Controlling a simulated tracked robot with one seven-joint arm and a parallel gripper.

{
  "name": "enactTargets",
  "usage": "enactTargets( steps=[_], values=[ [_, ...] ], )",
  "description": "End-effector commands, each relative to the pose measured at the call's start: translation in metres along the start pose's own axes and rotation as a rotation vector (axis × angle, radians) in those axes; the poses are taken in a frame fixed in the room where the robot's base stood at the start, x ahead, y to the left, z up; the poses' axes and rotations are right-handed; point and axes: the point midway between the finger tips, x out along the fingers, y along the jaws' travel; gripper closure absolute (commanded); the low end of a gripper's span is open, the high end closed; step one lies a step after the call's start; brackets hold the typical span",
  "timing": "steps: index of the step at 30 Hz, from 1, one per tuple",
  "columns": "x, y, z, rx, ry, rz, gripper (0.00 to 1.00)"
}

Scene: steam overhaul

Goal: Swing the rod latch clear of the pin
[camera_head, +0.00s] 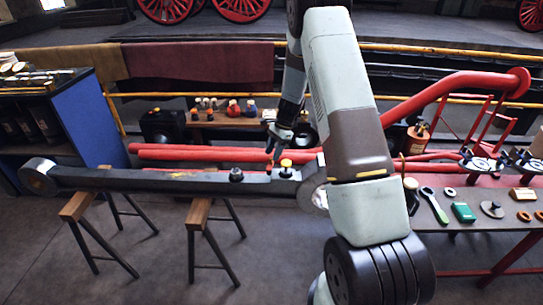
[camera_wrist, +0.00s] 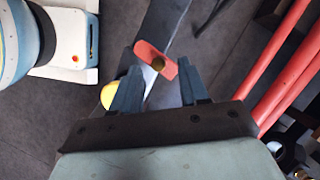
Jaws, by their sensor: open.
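The rod (camera_head: 150,181) is a long dark bar with round ends, lying across trestles. In the wrist view, the dark rod (camera_wrist: 168,22) runs beneath my gripper (camera_wrist: 159,68). The rod latch (camera_wrist: 145,50) is a short red-orange plate with a brass-coloured round piece on it. It lies beyond and between my open fingertips; I cannot tell whether they touch it. A yellow round top (camera_wrist: 107,97), probably the pin, is partly hidden by the left finger. In the head view the yellow top (camera_head: 286,162) stands on the rod, close to my gripper (camera_head: 270,150).
A black knob (camera_head: 236,175) stands on the rod to the left. Wooden-topped trestles (camera_head: 198,214) support it. Red pipes (camera_head: 200,154) run behind. A bench with tools (camera_head: 465,225) is at the right, and a blue cabinet (camera_head: 88,125) at the left.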

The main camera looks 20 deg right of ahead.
Motion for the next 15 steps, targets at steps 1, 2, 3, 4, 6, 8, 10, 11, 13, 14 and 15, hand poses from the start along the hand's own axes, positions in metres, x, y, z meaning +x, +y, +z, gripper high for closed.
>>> enactTargets(
  steps=[1,2,3,4,6,8,10,11,13,14,15],
  values=[
    [-0.011,-0.001,0.0,-0.001,0.003,-0.004,0.56],
    [-0.017,-0.001,0.0,0.0,0.002,-0.004,0.56],
    [-0.024,-0.001,0.0,0.0,0.002,-0.004,0.56],
    [-0.03,-0.001,0.0,0.0,0.002,-0.004,0.56],
    [-0.045,-0.002,0.0,-0.001,0.002,-0.005,0.56],
    [-0.057,-0.002,0.0,-0.001,0.002,-0.004,0.56],
    [-0.07,-0.002,-0.001,0.0,0.002,-0.005,0.56],
    [-0.076,-0.002,-0.001,0.001,0.002,-0.005,0.56],
    [-0.087,-0.002,-0.001,0.001,0.002,-0.004,0.56],
    [-0.092,-0.002,-0.001,0.001,0.002,-0.004,0.56],
    [-0.097,-0.002,-0.001,0.001,0.003,-0.004,0.56]
  ],
)
